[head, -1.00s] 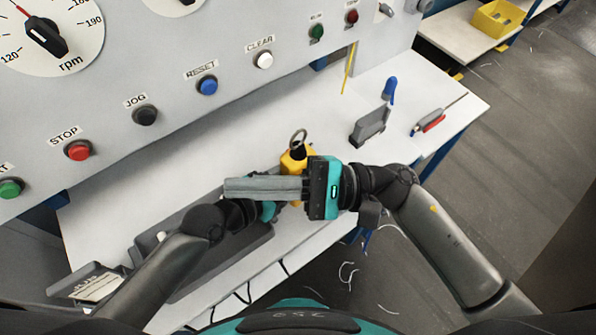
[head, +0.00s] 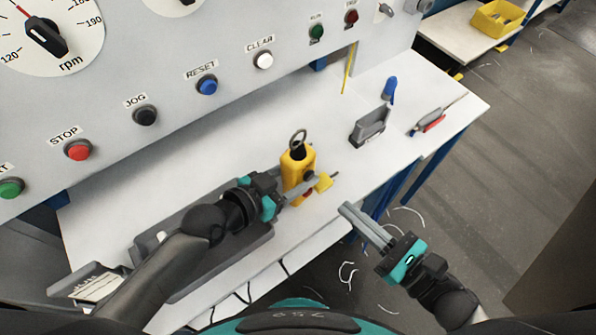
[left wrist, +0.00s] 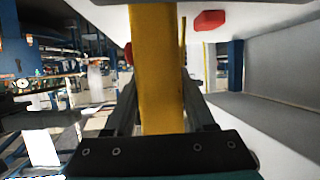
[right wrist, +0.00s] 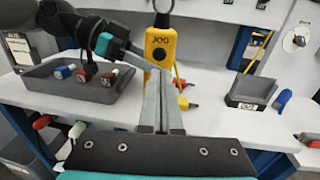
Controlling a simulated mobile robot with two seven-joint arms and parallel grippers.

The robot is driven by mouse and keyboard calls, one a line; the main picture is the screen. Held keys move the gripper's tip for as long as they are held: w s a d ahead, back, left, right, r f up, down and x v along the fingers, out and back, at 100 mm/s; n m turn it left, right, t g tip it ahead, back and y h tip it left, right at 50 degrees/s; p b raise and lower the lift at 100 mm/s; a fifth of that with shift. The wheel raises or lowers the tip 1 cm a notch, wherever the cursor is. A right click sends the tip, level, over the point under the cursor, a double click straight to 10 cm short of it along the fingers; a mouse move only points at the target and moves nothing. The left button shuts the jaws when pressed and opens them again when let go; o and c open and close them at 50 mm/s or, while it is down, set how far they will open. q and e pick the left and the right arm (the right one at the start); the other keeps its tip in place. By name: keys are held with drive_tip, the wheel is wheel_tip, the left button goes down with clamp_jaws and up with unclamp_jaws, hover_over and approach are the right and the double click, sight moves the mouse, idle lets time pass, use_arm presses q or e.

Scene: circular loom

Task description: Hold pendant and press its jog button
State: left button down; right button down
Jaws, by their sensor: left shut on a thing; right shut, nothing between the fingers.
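The yellow pendant (head: 297,172) stands upright above the bench, with a ring on its top. My left gripper (head: 290,192) is shut on the pendant's body; the yellow body (left wrist: 155,70) fills the middle of the left wrist view between the fingers. In the right wrist view the pendant (right wrist: 160,50) shows its JOG label and a dark round button (right wrist: 159,54) below it. My right gripper (head: 350,215) is shut and empty, apart from the pendant, to its lower right in the head view. Its fingertips (right wrist: 160,75) overlap the pendant's lower part in the right wrist view.
A grey tray (head: 265,236) with small parts lies under my left arm. A grey holder (head: 370,128) and a red-handled tool (head: 432,123) lie on the bench at right. The control panel (head: 180,110) rises behind. Floor is open beyond the bench's front edge.

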sight(311, 178)
drive_tip(key=shift+x, duration=2.65)
drive_tip(key=shift+w, duration=0.1)
drive_tip(key=shift+x, duration=1.15)
drive_tip(key=shift+v, duration=2.05)
